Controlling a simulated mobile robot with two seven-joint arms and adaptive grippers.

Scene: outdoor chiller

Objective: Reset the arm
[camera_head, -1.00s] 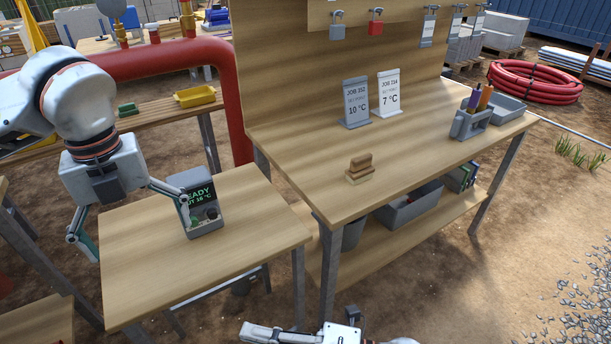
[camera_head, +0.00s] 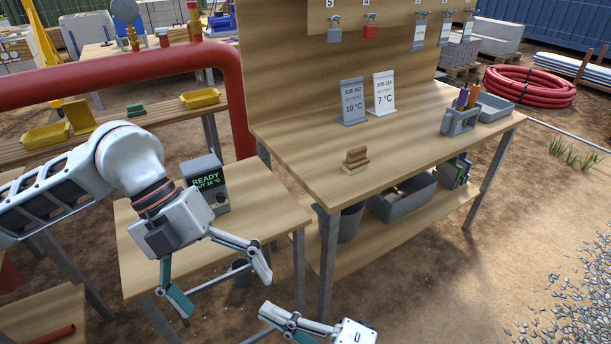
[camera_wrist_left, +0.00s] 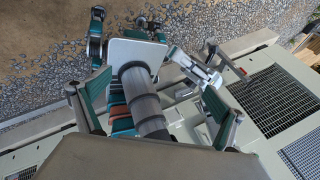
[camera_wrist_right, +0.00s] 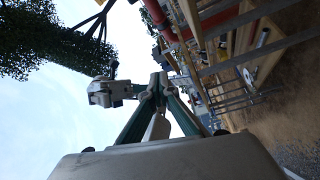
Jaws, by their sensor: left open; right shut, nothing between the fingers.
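My left gripper (camera_head: 220,282) is open and empty in the head view, in front of the small wooden table and apart from the control box. Its spread fingers also show in the left wrist view (camera_wrist_left: 158,105). My right gripper (camera_head: 270,320) is at the bottom of the head view, only partly in frame. In the right wrist view its fingers (camera_wrist_right: 158,82) meet at the tips with nothing between them. The dark grey control box (camera_head: 205,184) stands upright on the small table, its screen showing green "READY" text and a temperature line.
A thick red pipe (camera_head: 110,78) runs behind the small table (camera_head: 255,205). Open ground lies at front right.

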